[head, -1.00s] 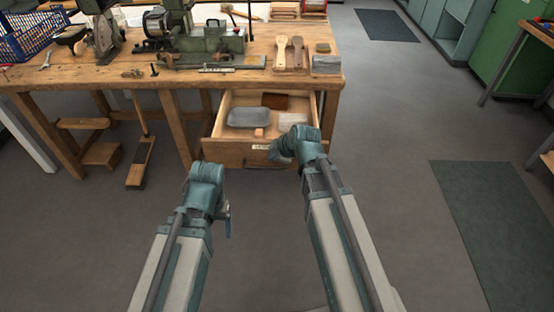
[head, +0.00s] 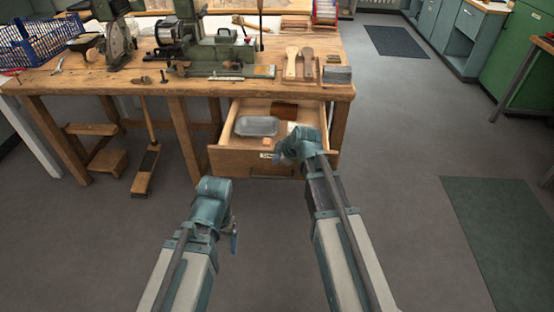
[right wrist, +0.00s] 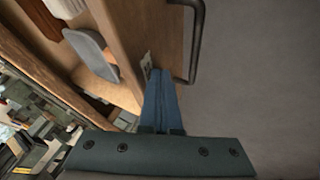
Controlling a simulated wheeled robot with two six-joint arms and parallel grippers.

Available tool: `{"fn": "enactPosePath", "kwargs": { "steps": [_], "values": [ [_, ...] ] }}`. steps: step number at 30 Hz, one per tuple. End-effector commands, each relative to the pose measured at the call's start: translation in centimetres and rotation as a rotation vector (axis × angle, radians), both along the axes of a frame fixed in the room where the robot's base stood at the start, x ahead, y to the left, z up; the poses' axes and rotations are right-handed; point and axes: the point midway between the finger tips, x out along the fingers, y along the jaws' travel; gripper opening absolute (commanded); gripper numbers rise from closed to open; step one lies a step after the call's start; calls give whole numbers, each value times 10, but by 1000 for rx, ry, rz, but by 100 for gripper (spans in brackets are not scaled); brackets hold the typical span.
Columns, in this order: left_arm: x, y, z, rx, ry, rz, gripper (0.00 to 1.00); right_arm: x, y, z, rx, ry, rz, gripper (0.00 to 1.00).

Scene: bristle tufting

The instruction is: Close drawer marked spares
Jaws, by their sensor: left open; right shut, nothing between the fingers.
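The wooden drawer (head: 232,160) stands pulled out under the workbench, with a small pale label (head: 266,156) on its front, too small to read here. Inside lie a grey tray (head: 256,126), a brown block (head: 284,110) and a small light wooden block. Contact cannot be told. My left gripper (head: 234,240) hangs open and empty, away from the drawer.
The workbench top (head: 120,84) carries a vise-like machine, brushes and a blue crate (head: 35,40). A broom-like tool (head: 148,155) leans under the bench at left. The floor in front and to the right is clear, with a green mat (head: 500,225).

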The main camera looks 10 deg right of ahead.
Motion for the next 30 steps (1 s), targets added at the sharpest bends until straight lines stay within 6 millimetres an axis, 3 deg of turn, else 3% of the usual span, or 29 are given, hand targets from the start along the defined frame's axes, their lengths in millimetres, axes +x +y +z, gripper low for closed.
{"fn": "enactPosePath", "kwargs": {
  "steps": [8, 24, 30],
  "values": [
    [0, 0, 0, 0, 0, 0, 84, 47, -12, 0, 0, -1, 0, 0],
    [0, 0, 0, 0, 0, 0, 84, 191, -54, 0, 0, -2, -2, 0],
    [0, 0, 0, 0, 0, 0, 84, 232, -66, 0, 0, -1, 0, 0]
  ]
}}
